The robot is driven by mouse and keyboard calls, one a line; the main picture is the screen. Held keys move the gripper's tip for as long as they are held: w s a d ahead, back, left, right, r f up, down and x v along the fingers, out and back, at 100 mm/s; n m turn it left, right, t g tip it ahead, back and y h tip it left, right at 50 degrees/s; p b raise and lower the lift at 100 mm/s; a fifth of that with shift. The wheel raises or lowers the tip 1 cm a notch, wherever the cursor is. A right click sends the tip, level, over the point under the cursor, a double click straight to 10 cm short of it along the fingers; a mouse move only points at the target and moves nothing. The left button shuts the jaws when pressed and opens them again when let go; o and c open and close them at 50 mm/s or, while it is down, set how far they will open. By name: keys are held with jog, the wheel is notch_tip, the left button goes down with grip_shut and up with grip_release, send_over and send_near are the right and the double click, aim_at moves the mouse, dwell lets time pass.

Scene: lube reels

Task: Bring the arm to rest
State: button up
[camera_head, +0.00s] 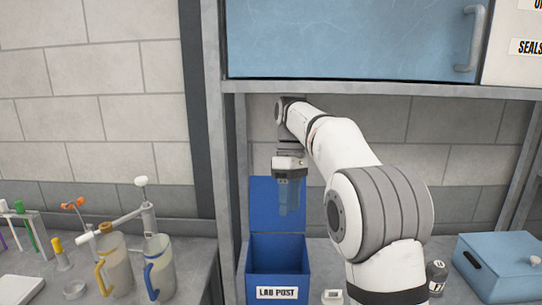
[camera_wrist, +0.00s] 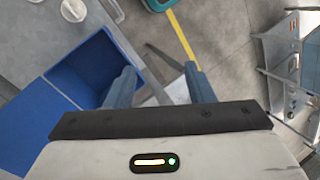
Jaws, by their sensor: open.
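My white and grey arm reaches out over the counter in the head view and bends down at the wrist. My gripper (camera_head: 289,197) points down with its blue fingers just above the open blue box labelled LAB POST (camera_head: 277,292). In the wrist view my gripper (camera_wrist: 160,88) shows two blue fingers spread apart with nothing between them. The blue box (camera_wrist: 82,72) shows to the left of the fingers there. The part of the box I can see inside looks empty.
A blue cabinet (camera_head: 345,38) hangs above the arm on a grey frame post (camera_head: 213,150). Jugs (camera_head: 159,268) and a tube rack (camera_head: 22,228) stand on the left counter. A light blue case (camera_head: 500,268) and a dark bottle (camera_head: 437,276) are at the right.

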jog(key=s+d+f+m+t+b, duration=0.1)
jog(key=s+d+f+m+t, duration=0.1)
jog(key=s, duration=0.6)
jog(key=s+d+f+m+t+b, duration=0.2)
jog(key=s+d+f+m, duration=0.3)
jog(key=s+f, duration=0.4)
jog(key=s+d+f+m+t+b, duration=0.1)
jog(key=s+d+f+m+t, duration=0.2)
jog(key=s, duration=0.6)
notch_tip(320, 180, down, 2)
jog(key=m, duration=0.2)
jog(key=shift+s+d+f+m, duration=0.15)
jog(key=shift+d+f+m, duration=0.05)
jog(key=shift+d+m, duration=0.1)
